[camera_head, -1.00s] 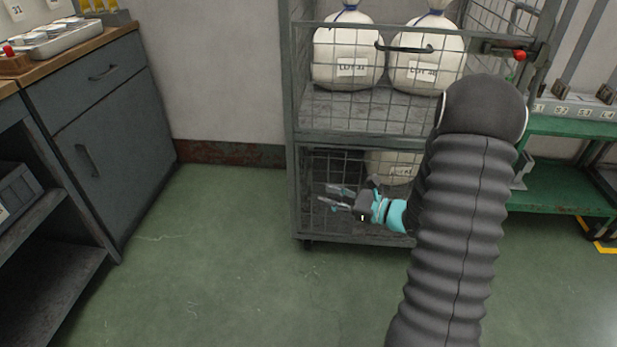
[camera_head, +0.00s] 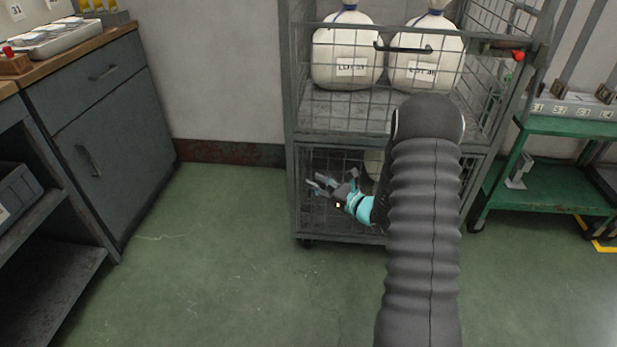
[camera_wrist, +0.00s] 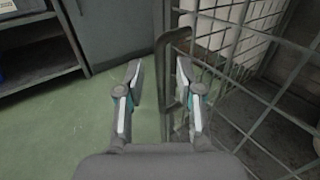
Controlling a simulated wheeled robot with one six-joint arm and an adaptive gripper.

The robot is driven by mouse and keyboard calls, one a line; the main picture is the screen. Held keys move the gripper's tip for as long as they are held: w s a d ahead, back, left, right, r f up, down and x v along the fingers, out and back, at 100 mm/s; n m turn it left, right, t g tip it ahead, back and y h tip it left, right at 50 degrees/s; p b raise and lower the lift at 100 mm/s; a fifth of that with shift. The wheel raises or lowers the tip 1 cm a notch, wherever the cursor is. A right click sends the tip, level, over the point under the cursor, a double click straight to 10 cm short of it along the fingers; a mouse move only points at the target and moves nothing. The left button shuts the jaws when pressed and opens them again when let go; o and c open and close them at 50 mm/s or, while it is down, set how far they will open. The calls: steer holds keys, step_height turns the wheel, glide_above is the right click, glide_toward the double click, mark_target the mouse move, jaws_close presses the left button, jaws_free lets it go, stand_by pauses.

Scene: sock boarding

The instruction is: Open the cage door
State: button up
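The wire cage (camera_head: 292,120) stands against the wall. Its upper front mesh door has a dark horizontal handle (camera_head: 403,48), and a latch with a red knob (camera_head: 518,56) sits at the upper right. My gripper (camera_head: 316,184) is low in front of the cage's lower mesh, near its left post. In the wrist view my gripper (camera_wrist: 159,75) is open. My arm hides the cage's lower right part.
White tied sacks (camera_head: 343,50) stand on the cage shelf, with another partly hidden below. A grey cabinet (camera_head: 105,140) is at left, a green cart (camera_head: 555,185) at right. The green floor (camera_head: 215,260) between cabinet and cage is clear.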

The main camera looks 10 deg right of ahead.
steer(key=shift+x, duration=1.75)
jaws_close()
